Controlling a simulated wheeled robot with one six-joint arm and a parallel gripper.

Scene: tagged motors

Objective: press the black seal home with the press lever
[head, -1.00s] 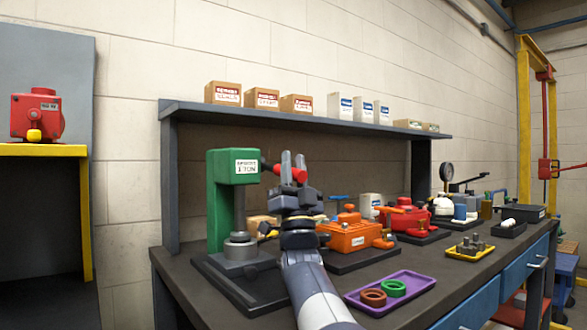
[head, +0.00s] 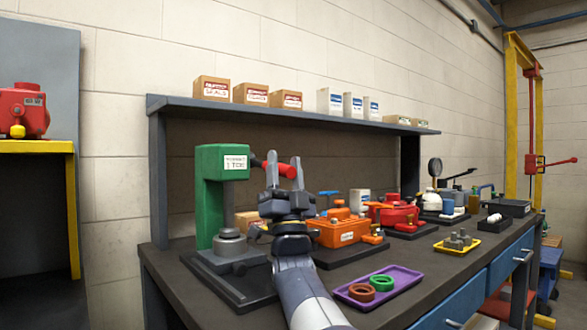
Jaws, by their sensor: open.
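The green press (head: 209,200) stands at the left end of the workbench on a dark base plate. Its lever has a red grip (head: 280,168) that points right from the press head. A grey cylindrical part (head: 229,243) sits under the ram; I cannot make out a black seal there. My gripper (head: 285,168) is open, its fingers pointing up, in front of the red grip in the picture. One finger is on each side of the grip's visible part. Whether they touch it I cannot tell.
A purple tray (head: 398,283) with a brown ring (head: 361,292) and a green ring (head: 381,282) lies at the bench front. An orange motor (head: 338,231) stands right of my gripper. A shelf (head: 300,112) with boxes spans above. A yellow tray (head: 457,247) lies further right.

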